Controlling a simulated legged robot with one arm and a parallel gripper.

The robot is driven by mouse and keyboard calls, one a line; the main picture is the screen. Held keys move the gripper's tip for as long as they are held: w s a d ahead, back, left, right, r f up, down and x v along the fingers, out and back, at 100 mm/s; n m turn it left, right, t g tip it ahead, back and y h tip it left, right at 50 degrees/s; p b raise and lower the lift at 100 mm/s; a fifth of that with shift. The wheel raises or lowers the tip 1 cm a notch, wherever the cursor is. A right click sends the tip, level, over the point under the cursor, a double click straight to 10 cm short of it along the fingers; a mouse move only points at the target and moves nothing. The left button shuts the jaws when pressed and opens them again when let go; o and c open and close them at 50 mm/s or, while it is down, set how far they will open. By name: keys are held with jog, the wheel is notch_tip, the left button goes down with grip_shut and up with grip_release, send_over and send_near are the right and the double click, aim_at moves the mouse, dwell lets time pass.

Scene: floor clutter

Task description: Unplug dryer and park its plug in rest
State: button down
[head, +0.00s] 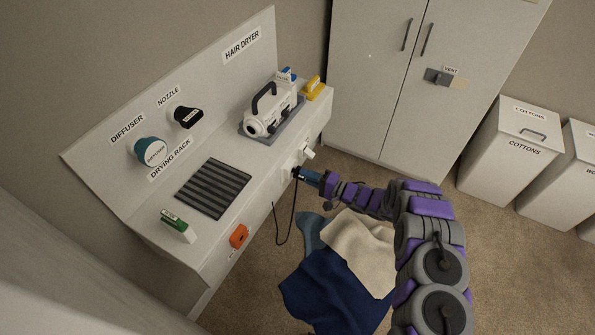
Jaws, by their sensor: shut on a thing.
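The white hair dryer (265,117) with a black handle lies on a grey mat on the counter, under the HAIR DRYER sign. My gripper (299,173) is at the counter's front face, shut on a small dark plug (296,171), mostly hidden by the fingers. A black cord (293,215) hangs from there in a loop and rises to the counter front. I cannot tell whether the plug sits in a socket. A white fitting (308,153) sticks out just above and right of my gripper. An orange fitting (239,236) is on the front further left. I cannot tell which is the rest.
A drying rack (213,188), a green-and-white item (178,226) and a yellow item (313,87) are on the counter (160,200). Cloths (335,285) lie on the floor below my arm. A cabinet (380,80) and COTTONS bin (508,155) stand behind and right.

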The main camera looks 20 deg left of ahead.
jog(key=shift+d, duration=0.1)
jog(key=shift+s+d, duration=0.1)
jog(key=shift+d, duration=1.05)
jog(key=shift+s, duration=0.1)
